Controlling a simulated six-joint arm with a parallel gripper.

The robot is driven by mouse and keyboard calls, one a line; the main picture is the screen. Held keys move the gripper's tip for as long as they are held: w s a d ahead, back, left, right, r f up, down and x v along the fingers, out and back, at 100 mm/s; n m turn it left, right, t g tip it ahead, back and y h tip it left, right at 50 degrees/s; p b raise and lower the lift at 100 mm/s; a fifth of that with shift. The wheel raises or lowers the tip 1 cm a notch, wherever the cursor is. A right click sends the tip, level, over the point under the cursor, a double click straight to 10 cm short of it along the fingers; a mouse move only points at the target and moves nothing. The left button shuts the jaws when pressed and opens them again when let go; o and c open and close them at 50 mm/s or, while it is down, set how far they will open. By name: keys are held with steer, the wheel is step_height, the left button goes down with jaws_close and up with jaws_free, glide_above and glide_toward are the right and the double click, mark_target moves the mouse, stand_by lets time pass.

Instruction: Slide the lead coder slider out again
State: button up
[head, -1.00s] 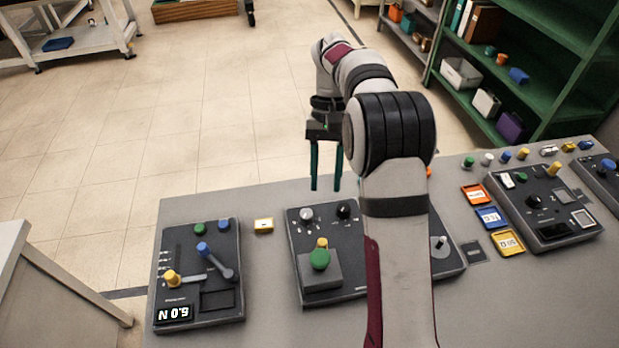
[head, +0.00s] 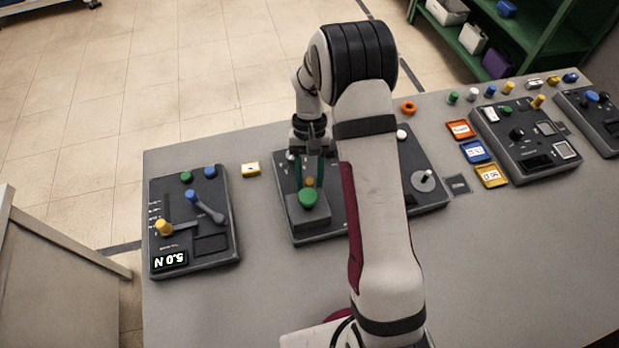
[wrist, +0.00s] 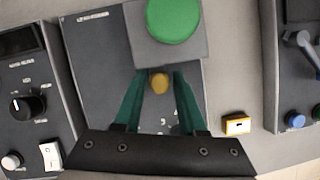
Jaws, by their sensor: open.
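My gripper (head: 309,178) is open over the middle panel, its teal fingers pointing down. A yellow knob (wrist: 160,84) is between the fingers in the wrist view, with a gap to each finger. In the head view the knob (head: 310,182) shows just behind a grey block (head: 303,221) with a green round button (head: 308,197) on top. The knob looks like the slider's handle, but its label is unreadable and its track cannot be made out. Whether the fingertips touch the panel is unclear.
A small yellow block (head: 250,169) lies between the panels. Coloured cards and another panel (head: 520,160) stand right. The front tabletop is clear.

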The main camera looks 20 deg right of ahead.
jaws_close()
steer(key=shift+r, duration=0.1)
stand_by(1.2)
